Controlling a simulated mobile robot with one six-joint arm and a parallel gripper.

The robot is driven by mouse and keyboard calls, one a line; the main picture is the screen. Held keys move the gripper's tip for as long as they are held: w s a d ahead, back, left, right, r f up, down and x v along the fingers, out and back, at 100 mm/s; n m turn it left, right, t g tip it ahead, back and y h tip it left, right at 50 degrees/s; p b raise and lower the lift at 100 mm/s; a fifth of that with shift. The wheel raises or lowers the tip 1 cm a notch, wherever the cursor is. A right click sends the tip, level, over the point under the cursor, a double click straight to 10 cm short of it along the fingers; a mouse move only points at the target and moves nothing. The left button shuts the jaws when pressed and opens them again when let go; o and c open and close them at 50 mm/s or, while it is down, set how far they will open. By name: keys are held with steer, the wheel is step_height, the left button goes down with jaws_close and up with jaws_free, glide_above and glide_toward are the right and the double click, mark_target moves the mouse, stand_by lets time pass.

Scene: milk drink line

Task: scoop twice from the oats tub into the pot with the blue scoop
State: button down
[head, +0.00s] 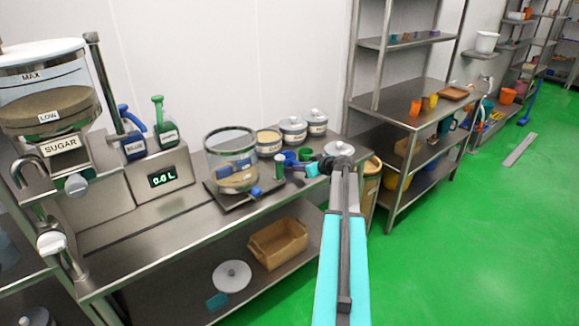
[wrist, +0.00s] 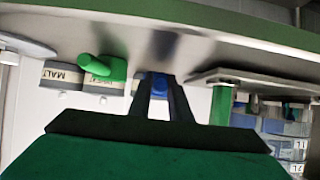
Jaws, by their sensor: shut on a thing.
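My gripper (wrist: 158,88) is shut on the blue scoop (wrist: 158,82); only a small blue part shows between the fingertips in the wrist view. In the head view my gripper (head: 300,168) is above the bench, right of the pot. The clear pot (head: 231,158) stands on a dark flat base and has tan material low inside it. An open tub (head: 269,139) with tan contents stands behind and right of the pot; its label is too small to read, so I cannot tell if it is the oats tub. The scoop's bowl and any load are not clear.
Two lidded tubs (head: 293,130) (head: 317,121) stand right of the open tub. A loose lid (head: 338,148) lies near my arm. A green scoop (wrist: 105,68) is close by in the wrist view. The sugar dispenser (head: 50,105) and a 0.0 L display (head: 162,177) are left.

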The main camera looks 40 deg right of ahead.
steer(key=shift+r, duration=2.05)
steer(key=shift+r+p, duration=0.15)
steer(key=shift+p, duration=0.25)
